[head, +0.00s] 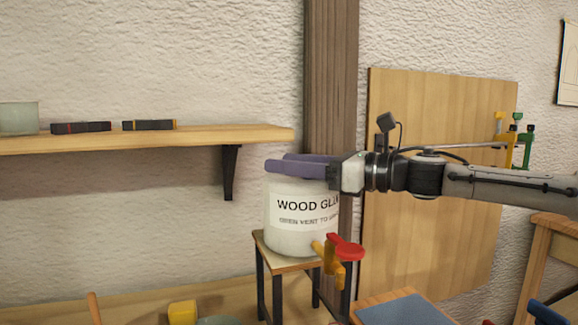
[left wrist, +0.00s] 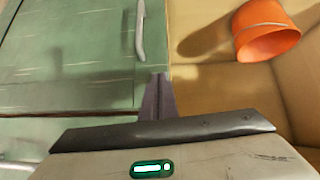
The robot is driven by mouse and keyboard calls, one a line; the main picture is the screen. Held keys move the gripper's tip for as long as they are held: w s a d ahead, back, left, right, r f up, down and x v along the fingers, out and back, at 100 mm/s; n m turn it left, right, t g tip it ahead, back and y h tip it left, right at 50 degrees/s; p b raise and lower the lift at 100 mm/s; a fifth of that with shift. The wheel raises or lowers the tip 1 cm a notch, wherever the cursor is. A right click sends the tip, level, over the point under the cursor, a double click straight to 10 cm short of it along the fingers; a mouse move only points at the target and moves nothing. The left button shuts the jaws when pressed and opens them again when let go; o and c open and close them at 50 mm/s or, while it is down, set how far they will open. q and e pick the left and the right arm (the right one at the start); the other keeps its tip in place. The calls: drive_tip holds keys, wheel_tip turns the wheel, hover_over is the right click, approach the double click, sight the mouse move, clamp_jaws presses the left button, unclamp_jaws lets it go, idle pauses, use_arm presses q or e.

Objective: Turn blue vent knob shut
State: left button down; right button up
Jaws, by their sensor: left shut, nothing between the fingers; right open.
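A white tub (head: 295,228) labelled "WOOD GLUE" stands upright on a small stool (head: 273,250). A yellow-orange tap (head: 331,262) with a red handle (head: 346,248) sits low on its front. My right gripper (head: 277,163) reaches in from the right, level with the tub's top. Its two purple-grey fingers are apart and lie across the top. No blue vent knob is visible; the fingers cover much of the tub's top, and I cannot tell whether anything is between them. My left gripper (left wrist: 157,95) is shut and empty in the left wrist view, away from the tub.
A wall shelf (head: 190,140) holds dark clamps and a pale pot. A wooden post (head: 331,80) and a board (head: 430,220) stand behind the tub. Below are a yellow block (head: 182,312) and a blue-grey panel (head: 405,311). The left wrist view shows a green cabinet (left wrist: 70,60) and an orange bucket (left wrist: 266,30).

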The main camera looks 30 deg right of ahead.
drive_tip(key=shift+w+a, duration=0.1)
drive_tip(key=shift+w, duration=0.05)
drive_tip(key=c, duration=1.1)
drive_tip(key=shift+o, duration=0.3)
